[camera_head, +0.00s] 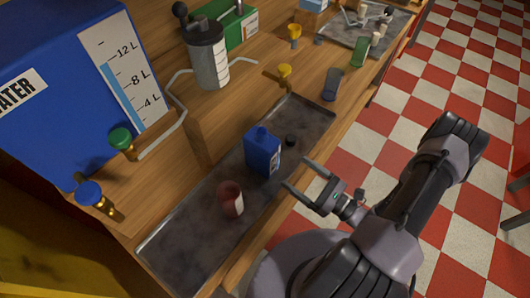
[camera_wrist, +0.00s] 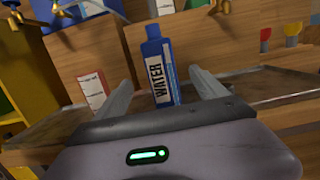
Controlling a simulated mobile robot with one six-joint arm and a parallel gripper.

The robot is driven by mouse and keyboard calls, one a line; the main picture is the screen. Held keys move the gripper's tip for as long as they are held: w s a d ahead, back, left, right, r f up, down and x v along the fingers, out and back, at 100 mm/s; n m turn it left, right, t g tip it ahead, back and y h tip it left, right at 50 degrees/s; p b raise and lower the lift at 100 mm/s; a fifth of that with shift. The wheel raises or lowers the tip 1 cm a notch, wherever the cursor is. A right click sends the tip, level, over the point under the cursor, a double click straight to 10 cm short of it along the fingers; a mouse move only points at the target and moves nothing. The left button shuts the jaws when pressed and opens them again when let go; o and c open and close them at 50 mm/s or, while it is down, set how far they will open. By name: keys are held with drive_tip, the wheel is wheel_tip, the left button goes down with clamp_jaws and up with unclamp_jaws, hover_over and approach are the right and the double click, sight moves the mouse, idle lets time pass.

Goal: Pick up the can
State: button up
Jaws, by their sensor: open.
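A small blue can (camera_head: 263,152) with a cap and a pale label stands upright on the dark metal tray (camera_head: 185,232). In the wrist view the blue can (camera_wrist: 155,62) reads WATER and appears between my two fingers, farther ahead. My gripper (camera_head: 297,173) is open and empty, to the right of the can at the tray's near edge, with its fingers pointing toward it. A gap shows between fingers and can in the head view. The can's lower part is partly hidden behind my gripper body in the wrist view.
A reddish cup (camera_head: 230,200) stands on the tray left of the can. A small dark round object (camera_head: 290,140) lies behind it. A wooden step with a grey canister (camera_head: 208,58) and a large blue water tank (camera_head: 60,90) rises behind. A dark cup (camera_head: 332,84) stands farther along.

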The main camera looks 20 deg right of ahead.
sight(262, 147)
drive_tip(key=b+x, duration=0.2)
drive_tip(key=x, duration=1.2)
clamp_jaws()
